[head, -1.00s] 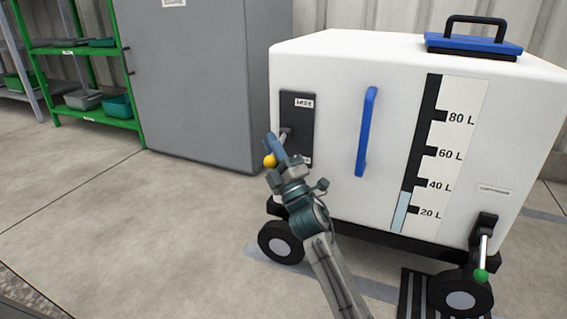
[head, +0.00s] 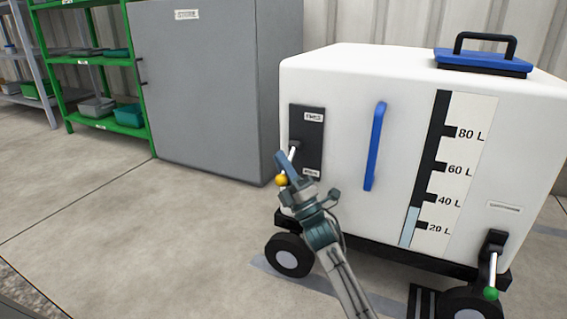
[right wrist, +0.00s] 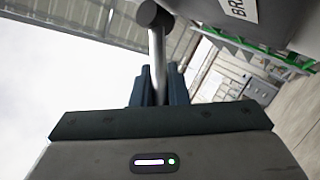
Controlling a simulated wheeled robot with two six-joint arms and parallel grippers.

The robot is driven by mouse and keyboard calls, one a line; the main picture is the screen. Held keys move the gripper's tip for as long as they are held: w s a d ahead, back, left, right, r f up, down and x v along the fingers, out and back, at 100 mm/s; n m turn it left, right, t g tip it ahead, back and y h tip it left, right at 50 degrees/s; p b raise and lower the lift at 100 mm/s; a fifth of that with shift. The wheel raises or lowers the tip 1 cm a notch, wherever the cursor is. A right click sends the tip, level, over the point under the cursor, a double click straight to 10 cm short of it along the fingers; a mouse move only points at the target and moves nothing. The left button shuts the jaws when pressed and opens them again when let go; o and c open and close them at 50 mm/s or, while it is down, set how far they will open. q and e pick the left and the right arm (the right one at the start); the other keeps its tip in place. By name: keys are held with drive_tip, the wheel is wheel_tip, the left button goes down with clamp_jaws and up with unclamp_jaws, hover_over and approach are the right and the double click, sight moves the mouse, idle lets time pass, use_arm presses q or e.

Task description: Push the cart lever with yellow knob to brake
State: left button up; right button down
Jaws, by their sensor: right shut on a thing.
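The lever's yellow knob (head: 281,181) is at the lower left of the black panel (head: 313,135) on the white cart (head: 345,95). The lever's bright rod (head: 295,149) comes out of the panel and slants down to the left. My right gripper (head: 286,164) is shut on the lever near the knob, its arm reaching up from below. In the right wrist view the lever's metal rod (right wrist: 157,60) runs between the dark fingers, with a dark round end above. A label beginning "BR" shows on the panel there. My left gripper is out of view.
A blue handle (head: 375,146) is on the cart front right of the panel. A second lever with a green knob (head: 491,294) is at the lower right. A grey cabinet (head: 200,90) stands behind left. Floor at left is clear.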

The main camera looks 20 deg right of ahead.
drive_tip(key=shift+s+a+f, duration=0.1)
drive_tip(key=shift+a+f, duration=0.1)
drive_tip(key=shift+f, duration=0.05)
drive_tip(key=c, duration=1.6)
unclamp_jaws()
drive_tip(key=shift+o, duration=0.8)
drive_tip(key=shift+a, duration=0.3)
drive_tip(key=shift+r, duration=0.1)
drive_tip(key=shift+d, duration=0.2)
drive_tip(key=p+v, duration=0.4)
drive_tip(key=v, duration=0.6)
drive_tip(key=shift+f, duration=0.35)
drive_tip(key=shift+s, duration=0.2)
